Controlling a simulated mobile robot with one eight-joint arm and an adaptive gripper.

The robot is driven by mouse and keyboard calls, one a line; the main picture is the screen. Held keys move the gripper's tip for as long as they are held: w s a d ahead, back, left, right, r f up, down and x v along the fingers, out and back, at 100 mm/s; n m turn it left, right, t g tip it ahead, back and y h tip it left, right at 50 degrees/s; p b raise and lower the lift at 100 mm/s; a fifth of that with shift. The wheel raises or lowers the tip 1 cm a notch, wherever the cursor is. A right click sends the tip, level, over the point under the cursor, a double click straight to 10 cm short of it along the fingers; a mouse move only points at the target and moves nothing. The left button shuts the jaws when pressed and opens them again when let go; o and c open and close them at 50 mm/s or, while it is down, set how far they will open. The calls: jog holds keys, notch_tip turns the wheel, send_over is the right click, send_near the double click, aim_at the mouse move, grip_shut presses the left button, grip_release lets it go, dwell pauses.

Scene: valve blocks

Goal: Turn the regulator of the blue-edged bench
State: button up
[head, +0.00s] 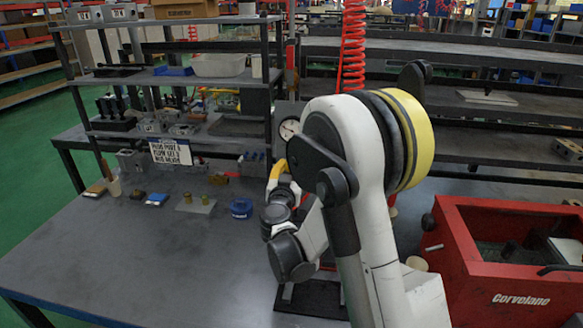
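The blue-edged bench (110,255) has a dark grey top and fills the left and middle of the head view. A round white pressure gauge (289,129) is at the back of the bench, just left of my arm. The regulator is not clearly visible; my arm covers the area below and right of the gauge. My white arm reaches over the bench, and its grey and black wrist end is below the gauge. A curved yellow part (277,172) shows beside it; I cannot tell what it belongs to. My gripper's fingers cannot be made out.
A shelf rack (170,80) with bins and valve blocks stands behind, with a white sign (171,152). A blue ring-shaped item (241,208) and small parts lie on the bench. A red box (505,255) stands right. A red coiled hose (353,45) hangs above. The bench's front left is clear.

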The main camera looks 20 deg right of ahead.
jog(key=c, duration=0.4)
grip_shut()
jog(key=shift+n, duration=0.3)
jog(key=o, duration=1.2)
grip_release()
jog(key=v, duration=1.2)
jog(key=shift+s, duration=0.1)
